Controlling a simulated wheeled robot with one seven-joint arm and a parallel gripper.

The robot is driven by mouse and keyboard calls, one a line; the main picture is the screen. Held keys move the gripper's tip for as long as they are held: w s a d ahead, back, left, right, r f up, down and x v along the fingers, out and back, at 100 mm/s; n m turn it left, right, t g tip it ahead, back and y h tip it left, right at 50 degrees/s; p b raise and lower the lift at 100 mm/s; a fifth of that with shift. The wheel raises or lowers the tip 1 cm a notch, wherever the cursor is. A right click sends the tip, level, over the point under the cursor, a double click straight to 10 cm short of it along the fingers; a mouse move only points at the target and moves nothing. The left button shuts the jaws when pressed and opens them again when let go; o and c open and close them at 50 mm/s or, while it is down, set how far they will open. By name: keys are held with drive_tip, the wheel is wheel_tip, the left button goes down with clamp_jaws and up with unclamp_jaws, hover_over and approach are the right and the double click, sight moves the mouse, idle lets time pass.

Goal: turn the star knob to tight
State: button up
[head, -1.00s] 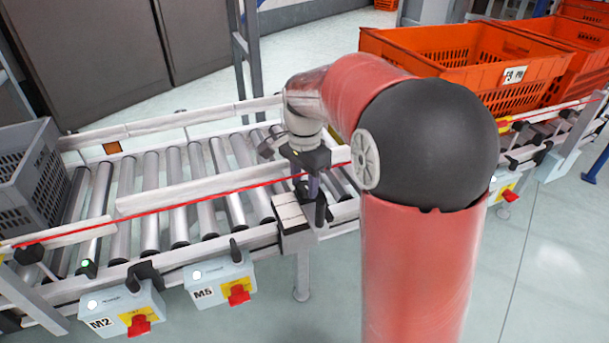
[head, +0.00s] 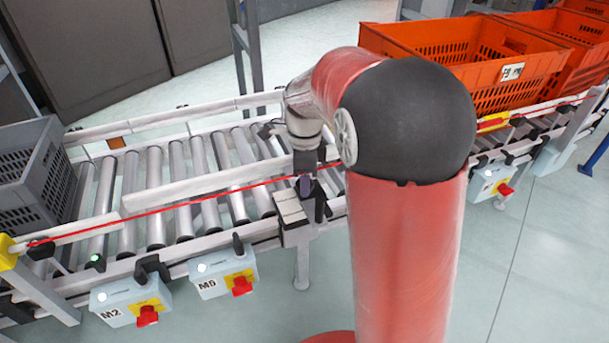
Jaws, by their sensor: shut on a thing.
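My gripper (head: 305,188) points down at the near side rail of the roller conveyor, just above a pale clamp block (head: 292,208). Its jaws are shut on the star knob there. The knob itself is mostly hidden by the fingers, and I cannot make out its star shape or any tight mark. A black upright part (head: 320,202) stands close beside the fingertips on the right. My arm comes in from the right and covers the rail behind it.
A grey crate (head: 35,180) sits on the rollers at the left. Control boxes M2 (head: 118,300) and M5 (head: 210,281), with red switches, hang below the near rail. A red cord runs along the conveyor. Orange totes (head: 455,65) stand at the back right.

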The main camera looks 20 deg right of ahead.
idle(0.3)
drive_tip(key=o, duration=1)
wheel_tip(320, 180, up, 7)
drive_tip(key=shift+r+p, duration=0.2)
drive_tip(key=shift+p, duration=0.25)
drive_tip(key=shift+r, duration=0.2)
